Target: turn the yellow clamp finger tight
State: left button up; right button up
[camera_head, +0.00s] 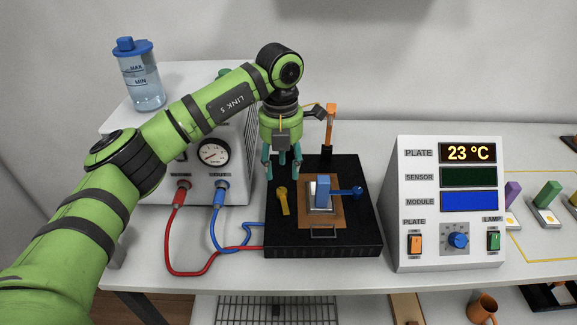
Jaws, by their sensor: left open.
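The yellow clamp (283,200) sits on the left part of the black plate (345,245), left of a brown square pad. My left gripper (282,176) is open, pointing down over the back left of the plate. Its fingertips are above and just behind the yellow clamp in the picture, and they look apart from it. Nothing shows between the fingers. My right gripper is not in view.
A blue block (323,190) stands on the pad (318,219), with a blue-knobbed lever (357,191) to its right. An orange post (330,125) rises behind. The control box (447,215) stands right; red (173,235) and blue hoses (217,230) run left.

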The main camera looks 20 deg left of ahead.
aim_at(282, 190)
pick_arm(q)
jog(key=shift+w+a+f, duration=0.1)
jog(key=shift+w, duration=0.15)
jog(key=f, duration=0.3)
jog(key=f+p, duration=0.1)
jog(key=f, duration=0.1)
jog(key=shift+s+f, duration=0.3)
jog(key=shift+s, duration=0.05)
jog(key=shift+w+f, duration=0.1)
jog(key=shift+f, duration=0.4)
grip_shut()
